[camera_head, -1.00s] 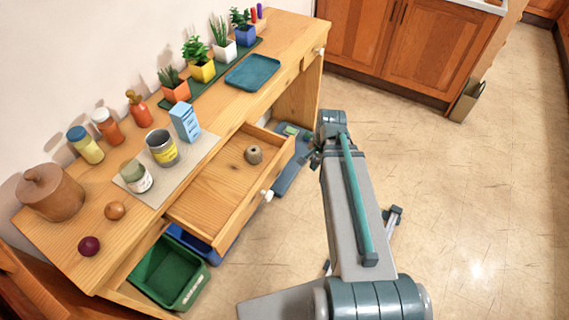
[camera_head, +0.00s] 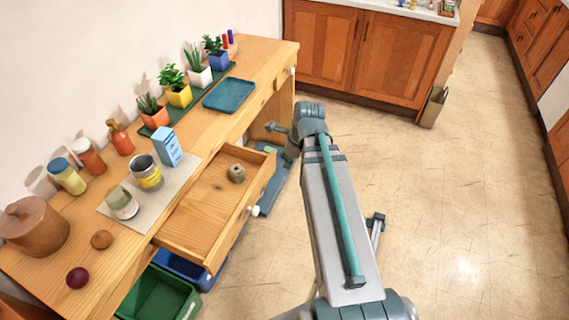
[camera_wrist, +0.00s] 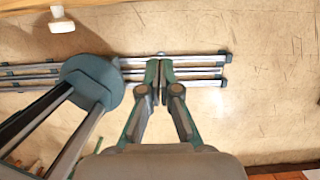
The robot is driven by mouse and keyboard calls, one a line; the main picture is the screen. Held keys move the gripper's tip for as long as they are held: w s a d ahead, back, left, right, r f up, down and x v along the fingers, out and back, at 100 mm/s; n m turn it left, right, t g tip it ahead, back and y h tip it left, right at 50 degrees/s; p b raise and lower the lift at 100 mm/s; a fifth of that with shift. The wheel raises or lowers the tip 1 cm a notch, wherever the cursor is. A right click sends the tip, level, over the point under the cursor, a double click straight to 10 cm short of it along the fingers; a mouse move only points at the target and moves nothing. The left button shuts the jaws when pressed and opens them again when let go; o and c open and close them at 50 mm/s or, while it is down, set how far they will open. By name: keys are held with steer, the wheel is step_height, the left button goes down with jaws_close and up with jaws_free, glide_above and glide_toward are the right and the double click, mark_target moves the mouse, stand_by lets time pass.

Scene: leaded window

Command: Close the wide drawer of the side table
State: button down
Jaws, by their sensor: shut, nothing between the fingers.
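The side table (camera_head: 262,62) stands along the wall at the left in the head view. Its wide drawer (camera_head: 205,205) is pulled out over the floor, with a white knob (camera_head: 254,210) on its front. The knob also shows at the upper left of the wrist view (camera_wrist: 61,20). A small grey-brown round thing (camera_head: 236,173) lies inside the drawer. My gripper (camera_wrist: 159,62) is shut and empty in the wrist view, to the right of the knob and apart from it. In the head view my gripper is mostly hidden by my arm.
Potted plants, a blue tray (camera_head: 229,94), jars, a blue carton (camera_head: 167,146) and a brown pot (camera_head: 33,226) stand on the tabletop. A green bin (camera_head: 158,295) sits below the drawer. Wooden cabinets (camera_head: 370,50) stand behind. Floor to the right is clear.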

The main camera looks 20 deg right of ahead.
steer(key=shift+w+a+f+p, duration=0.5)
steer(key=shift+w+a+f, duration=0.25)
steer(key=shift+f, duration=0.65)
steer(key=shift+w+a+f+p, duration=0.5)
steer(key=shift+w+a+f, duration=0.25)
steer(key=shift+f, duration=0.7)
steer(key=shift+w+a+f+p, duration=0.5)
steer(key=shift+w+a+f, duration=0.2)
steer(key=shift+f, duration=0.7)
steer(key=shift+w, duration=0.1)
